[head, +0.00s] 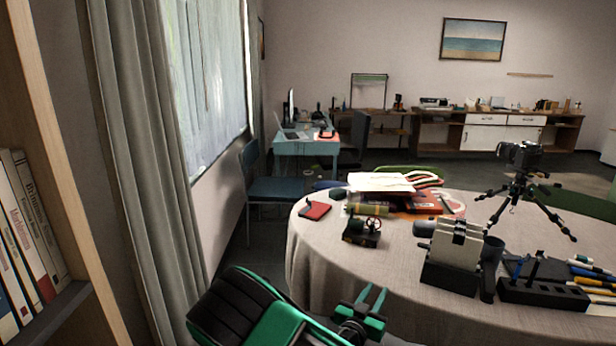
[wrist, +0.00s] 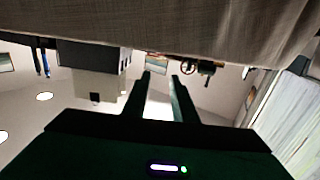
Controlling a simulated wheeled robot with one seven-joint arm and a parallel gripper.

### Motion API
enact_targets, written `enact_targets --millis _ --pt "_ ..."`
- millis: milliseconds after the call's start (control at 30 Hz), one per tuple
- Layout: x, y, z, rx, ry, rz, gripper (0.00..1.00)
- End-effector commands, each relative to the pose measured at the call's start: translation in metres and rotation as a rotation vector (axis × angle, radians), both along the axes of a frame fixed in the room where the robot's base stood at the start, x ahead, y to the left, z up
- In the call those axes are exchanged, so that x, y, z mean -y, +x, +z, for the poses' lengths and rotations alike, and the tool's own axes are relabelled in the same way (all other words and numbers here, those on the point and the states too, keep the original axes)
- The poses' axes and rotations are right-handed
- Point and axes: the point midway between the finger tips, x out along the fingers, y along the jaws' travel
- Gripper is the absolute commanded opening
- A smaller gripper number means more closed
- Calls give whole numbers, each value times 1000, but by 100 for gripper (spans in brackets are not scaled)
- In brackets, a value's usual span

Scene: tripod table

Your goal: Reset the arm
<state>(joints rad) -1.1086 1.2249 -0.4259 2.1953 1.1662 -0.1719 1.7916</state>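My gripper (head: 373,290) shows at the bottom of the head view, just in front of the near left side of the round table (head: 318,251). Its two green fingers are apart with nothing between them. My green and black arm is bent at the lower left of it. In the wrist view the fingers of my gripper (wrist: 161,76) are also apart and empty. That view is upside down, with the grey tablecloth (wrist: 160,30) across the top. I cannot tell the exact gap between my gripper and the cloth.
The table holds a tripod with a camera (head: 522,190), a grey and black device (head: 455,255), a black organizer (head: 543,283), books (head: 380,182) and a small red-topped item (head: 315,210). A bookshelf (head: 60,200) and curtain (head: 135,150) stand close on the left. A blue chair (head: 270,188) is behind.

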Motion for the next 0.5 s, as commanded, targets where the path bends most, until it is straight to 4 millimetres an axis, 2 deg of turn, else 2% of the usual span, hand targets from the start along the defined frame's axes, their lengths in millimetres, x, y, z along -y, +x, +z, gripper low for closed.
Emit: enact_targets --millis 267,367,500 --pt "53 -10 19 -74 26 -169 25" --pt "81 -17 26 -121 45 -256 25" --pt "130 -38 38 -223 90 -407 25"
